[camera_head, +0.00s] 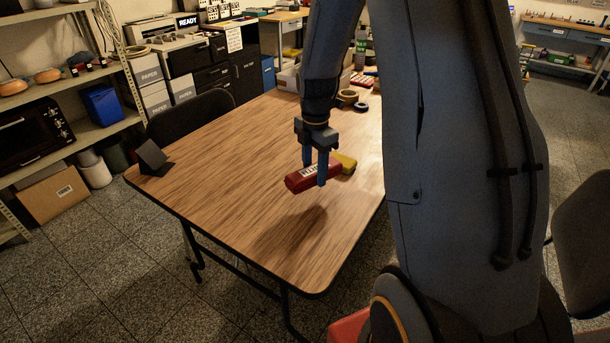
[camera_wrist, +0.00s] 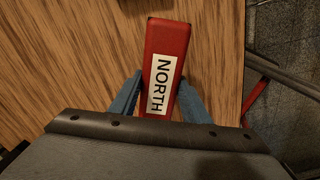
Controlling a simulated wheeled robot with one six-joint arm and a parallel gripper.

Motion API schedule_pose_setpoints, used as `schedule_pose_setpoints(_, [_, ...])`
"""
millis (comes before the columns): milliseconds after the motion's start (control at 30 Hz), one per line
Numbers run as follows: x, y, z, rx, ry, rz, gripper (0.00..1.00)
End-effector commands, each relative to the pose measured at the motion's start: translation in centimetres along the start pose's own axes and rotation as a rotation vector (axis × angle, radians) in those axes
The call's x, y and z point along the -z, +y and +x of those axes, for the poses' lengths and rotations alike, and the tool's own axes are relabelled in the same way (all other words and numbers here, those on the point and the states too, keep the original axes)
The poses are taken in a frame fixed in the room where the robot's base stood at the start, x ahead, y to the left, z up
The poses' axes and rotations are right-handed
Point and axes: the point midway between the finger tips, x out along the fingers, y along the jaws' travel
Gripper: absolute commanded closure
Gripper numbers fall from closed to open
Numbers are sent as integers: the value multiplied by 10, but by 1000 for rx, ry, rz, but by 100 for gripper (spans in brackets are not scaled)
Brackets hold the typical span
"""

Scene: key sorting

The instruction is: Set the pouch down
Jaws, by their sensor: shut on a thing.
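A red pouch (camera_head: 297,183) with a white label is held between the blue fingers of my gripper (camera_head: 315,175) in the head view. In the wrist view the red pouch (camera_wrist: 167,42) lies between the two fingers of my gripper (camera_wrist: 160,97), and its label reads NORTH. A shadow lies on the wooden table (camera_head: 230,160) to the lower left of the pouch, so the pouch appears to be above the tabletop. The gap's exact height cannot be told. The pouch's near end is hidden by my gripper in the wrist view.
A yellow object (camera_head: 347,163) shows just behind the pouch, partly hidden. Tape rolls (camera_head: 347,97) and other items stand at the table's far end. A dark stand (camera_head: 152,158) is at the left corner. The table's middle and front are clear. A black chair (camera_head: 190,112) stands at the left edge.

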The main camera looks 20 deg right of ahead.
Motion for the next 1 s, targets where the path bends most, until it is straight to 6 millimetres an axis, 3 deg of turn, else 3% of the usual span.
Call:
schedule_pose_setpoints(267, [0, 0, 23, 0, 0, 0, 86])
schedule_pose_setpoints(500, [0, 0, 54, 0, 0, 0, 86])
schedule_pose_setpoints(867, [0, 0, 59, -1, 0, 0, 86])
schedule_pose_setpoints(900, [0, 0, 60, -1, 0, 0, 56])
schedule_pose_setpoints(1000, [0, 0, 59, -1, 0, 0, 39])
